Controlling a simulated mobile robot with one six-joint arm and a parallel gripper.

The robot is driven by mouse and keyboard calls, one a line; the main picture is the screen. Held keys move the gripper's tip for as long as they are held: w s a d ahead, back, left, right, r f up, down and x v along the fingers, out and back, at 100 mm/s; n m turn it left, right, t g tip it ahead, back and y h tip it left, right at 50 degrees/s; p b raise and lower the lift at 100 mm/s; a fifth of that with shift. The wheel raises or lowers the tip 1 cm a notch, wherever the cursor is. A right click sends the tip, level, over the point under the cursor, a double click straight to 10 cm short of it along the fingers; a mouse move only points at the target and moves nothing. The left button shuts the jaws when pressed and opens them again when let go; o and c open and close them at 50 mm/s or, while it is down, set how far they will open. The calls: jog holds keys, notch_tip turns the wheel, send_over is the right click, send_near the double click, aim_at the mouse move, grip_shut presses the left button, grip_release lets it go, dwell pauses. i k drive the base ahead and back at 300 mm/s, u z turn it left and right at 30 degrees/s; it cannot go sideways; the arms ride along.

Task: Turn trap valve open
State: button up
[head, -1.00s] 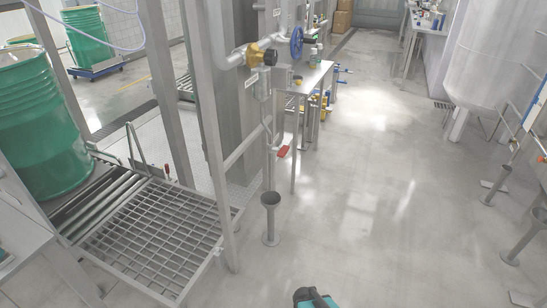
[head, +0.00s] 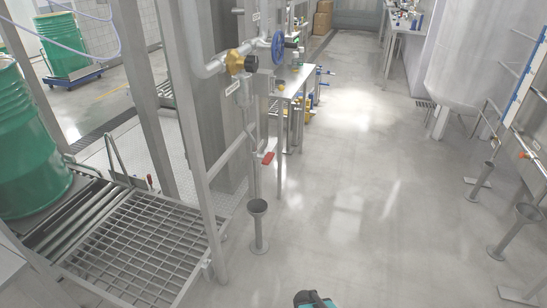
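A small valve with a red handle (head: 268,157) sits on a thin vertical pipe in the head view, left of centre. It is probably the trap valve, though no label on it can be read. The handle sticks out to the right of the pipe at a slant; whether the valve is open or shut is too small to tell. A grey floor funnel (head: 258,207) stands under the pipe. My gripper is not in view. Only a teal and black part of my own body shows at the bottom edge.
A yellow valve (head: 236,62) and a blue handwheel (head: 278,47) sit higher on the pipework. A steel frame post (head: 196,140) and a roller conveyor with grating (head: 140,245) stand at left, with a green drum (head: 30,145). The floor (head: 350,200) at centre is clear.

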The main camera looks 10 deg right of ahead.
aim_at(268, 158)
jog(key=i, duration=0.85)
jog(key=z, duration=0.7)
jog(key=k, duration=0.2)
jog(key=u, duration=3.1)
jog(key=k, duration=0.2)
jog(key=z, duration=0.2)
